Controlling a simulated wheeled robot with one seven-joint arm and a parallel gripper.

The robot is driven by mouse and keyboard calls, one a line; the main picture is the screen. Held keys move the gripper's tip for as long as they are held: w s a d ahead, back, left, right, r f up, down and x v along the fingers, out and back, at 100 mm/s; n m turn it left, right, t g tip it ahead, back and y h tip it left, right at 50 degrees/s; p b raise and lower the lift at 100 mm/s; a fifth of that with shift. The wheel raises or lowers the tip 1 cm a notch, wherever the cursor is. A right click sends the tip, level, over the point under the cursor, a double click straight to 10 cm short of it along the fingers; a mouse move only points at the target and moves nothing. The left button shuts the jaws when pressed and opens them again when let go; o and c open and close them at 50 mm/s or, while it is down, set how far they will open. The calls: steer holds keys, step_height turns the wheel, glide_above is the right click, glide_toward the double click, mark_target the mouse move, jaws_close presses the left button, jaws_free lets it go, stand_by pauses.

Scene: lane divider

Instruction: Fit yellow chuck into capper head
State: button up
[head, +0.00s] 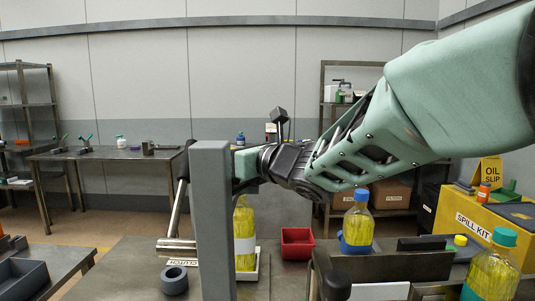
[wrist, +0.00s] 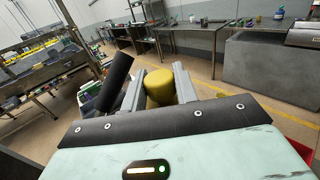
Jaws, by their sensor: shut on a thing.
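The yellow chuck (wrist: 160,87) is a short round piece between the two fingers of my gripper (wrist: 157,80) in the wrist view. My gripper is shut on it. In the head view the chuck and fingertips are hidden behind a tall grey post (head: 212,220); only the mint hand and black wrist show to its right. A dark lever (head: 181,182) stands by the post's left side. I cannot make out the capper head clearly in either view. A dark cylinder (wrist: 114,82) stands left of the fingers in the wrist view; I cannot tell what it belongs to.
A bottle of yellow liquid (head: 244,240) stands partly behind the post. Nearby are a grey ring (head: 174,281), a CLUTCH label (head: 181,262), a red bin (head: 297,243), a blue-capped bottle (head: 358,225) and a teal-capped bottle (head: 494,265). A yellow spill kit box (head: 465,222) stands right.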

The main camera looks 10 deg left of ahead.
steer(key=shift+f+b, duration=0.7)
steer(key=shift+b, duration=0.05)
steer(key=shift+r, duration=0.15)
steer(key=shift+r+p, duration=0.4)
steer(key=shift+r, duration=0.75)
steer(key=shift+b, duration=1.65)
stand_by(1.3)
steer(key=shift+f+b, duration=1.7)
steer(key=shift+b, duration=0.65)
steer(key=o, duration=1.1)
steer(key=shift+o, duration=0.2)
